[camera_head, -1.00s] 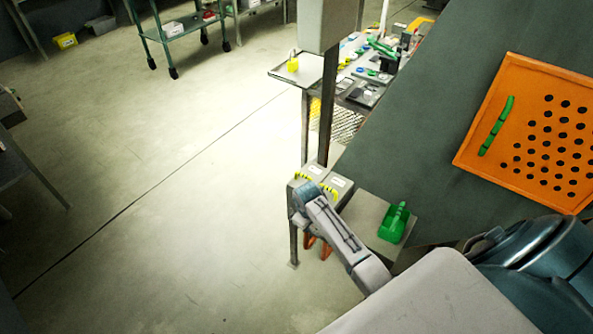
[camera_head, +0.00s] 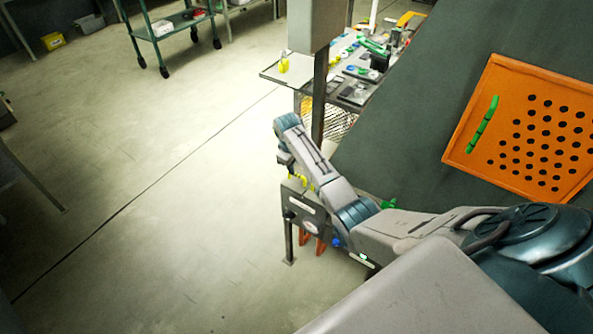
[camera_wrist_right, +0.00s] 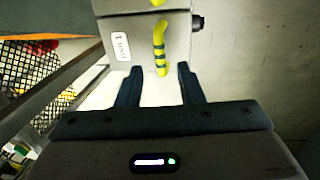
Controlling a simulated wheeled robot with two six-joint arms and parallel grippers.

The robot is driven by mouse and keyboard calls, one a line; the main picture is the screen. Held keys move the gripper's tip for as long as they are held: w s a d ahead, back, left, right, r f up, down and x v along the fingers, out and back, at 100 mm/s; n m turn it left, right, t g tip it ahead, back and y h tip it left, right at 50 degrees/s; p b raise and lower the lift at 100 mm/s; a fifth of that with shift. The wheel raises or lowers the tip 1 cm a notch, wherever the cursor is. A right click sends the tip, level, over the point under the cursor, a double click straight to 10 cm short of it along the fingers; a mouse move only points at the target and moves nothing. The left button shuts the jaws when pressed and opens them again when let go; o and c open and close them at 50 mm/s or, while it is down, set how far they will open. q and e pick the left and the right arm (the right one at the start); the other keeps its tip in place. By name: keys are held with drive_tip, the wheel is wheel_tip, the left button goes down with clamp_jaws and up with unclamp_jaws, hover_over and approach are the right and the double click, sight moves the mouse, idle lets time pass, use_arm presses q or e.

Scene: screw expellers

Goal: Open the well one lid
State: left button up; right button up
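The grey lid (camera_wrist_right: 140,55) with a small white label, seemingly reading "1", is in the upper middle of the right wrist view and looks closed. Its yellow handle (camera_wrist_right: 159,42) stands up from it. My right gripper (camera_wrist_right: 158,70) is open, with its two dark fingertips apart and the handle's near end between them in the picture. I cannot tell whether they touch it. In the head view, the yellow handles (camera_head: 297,179) show at the grey well box (camera_head: 304,208), mostly covered by my right arm. My left gripper is not in view.
A second lid with a yellow handle (camera_wrist_right: 157,3) lies beyond the first. A grey post (camera_head: 319,95) rises behind the wells. A cluttered side table (camera_head: 290,70) stands further back. An orange perforated tray (camera_head: 478,90) is at right. Open floor lies left.

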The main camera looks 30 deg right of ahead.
sight(297, 174)
drive_tip(key=shift+w+d+f, duration=0.1)
drive_tip(key=shift+d+f, duration=0.15)
drive_tip(key=shift+f, duration=0.95)
drive_tip(key=shift+w+d+f, duration=0.1)
drive_tip(key=shift+d+f, duration=0.1)
drive_tip(key=shift+f, duration=0.95)
clamp_jaws()
